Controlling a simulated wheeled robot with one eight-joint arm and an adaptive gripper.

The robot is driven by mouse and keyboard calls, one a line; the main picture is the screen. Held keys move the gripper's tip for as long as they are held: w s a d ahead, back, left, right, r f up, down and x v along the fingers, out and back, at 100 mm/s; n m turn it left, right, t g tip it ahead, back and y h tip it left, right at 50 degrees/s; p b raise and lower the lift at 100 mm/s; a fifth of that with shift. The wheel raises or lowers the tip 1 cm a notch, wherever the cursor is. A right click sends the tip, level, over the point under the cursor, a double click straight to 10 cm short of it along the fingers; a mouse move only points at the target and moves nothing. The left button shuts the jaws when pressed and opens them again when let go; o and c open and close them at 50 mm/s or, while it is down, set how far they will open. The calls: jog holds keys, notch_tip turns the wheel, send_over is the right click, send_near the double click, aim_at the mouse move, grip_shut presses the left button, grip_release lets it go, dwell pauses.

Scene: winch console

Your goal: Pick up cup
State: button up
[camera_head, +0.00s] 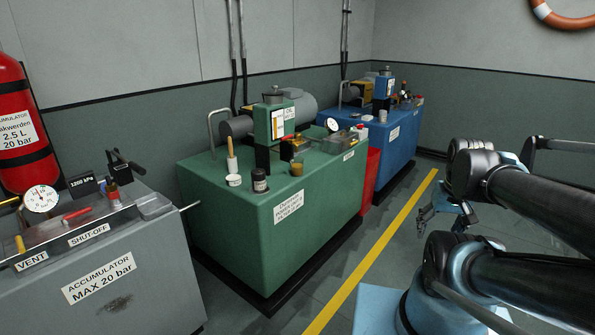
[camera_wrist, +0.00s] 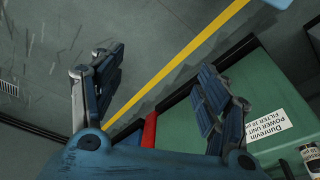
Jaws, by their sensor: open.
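Several small vessels could be the cup; I cannot tell which is meant. An amber-brown cup (camera_head: 297,167) stands upright near the right edge of the green power unit's top. A white round tub (camera_head: 234,180) stands at its front left, and a small pale cup-like vessel (camera_head: 383,116) stands on the blue unit behind. My gripper (camera_head: 443,213) is open and empty, over the floor to the right of the green unit. In the wrist view its spread fingers (camera_wrist: 160,92) hang above the floor and the green unit's edge, with no cup clearly visible between them.
The green unit (camera_head: 255,232) also carries a dark jar (camera_head: 259,180), a brush (camera_head: 231,157), a gauge and a tall post. The blue unit (camera_head: 400,138), a red box (camera_head: 369,180) and the grey accumulator console (camera_head: 150,275) stand nearby. Floor beside the yellow line (camera_head: 375,250) is clear.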

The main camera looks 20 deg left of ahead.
jog(key=w+a+r+n+t+y, duration=0.25)
jog(key=w+a, duration=0.55)
jog(key=w, duration=0.5)
jog(key=n+t+y, duration=0.4)
jog(key=n+y, duration=0.2)
jog(key=y, duration=0.1)
send_near(300, 167)
jog(key=x, duration=0.5)
jog(key=f+x, duration=0.1)
jog(key=x, duration=0.1)
jog(key=shift+a+f, duration=0.1)
jog(key=shift+a, duration=0.15)
jog(key=shift+w+r+x, duration=0.1)
jog(key=shift+r+x, duration=0.05)
jog(key=shift+x, duration=1.2)
jog(key=shift+w+r+x, duration=0.1)
jog(key=shift+x, duration=1.25)
jog(key=shift+d+r, duration=0.1)
jog(key=c, duration=1.3)
jog(key=shift+r, duration=0.15)
jog(key=shift+c, duration=0.2)
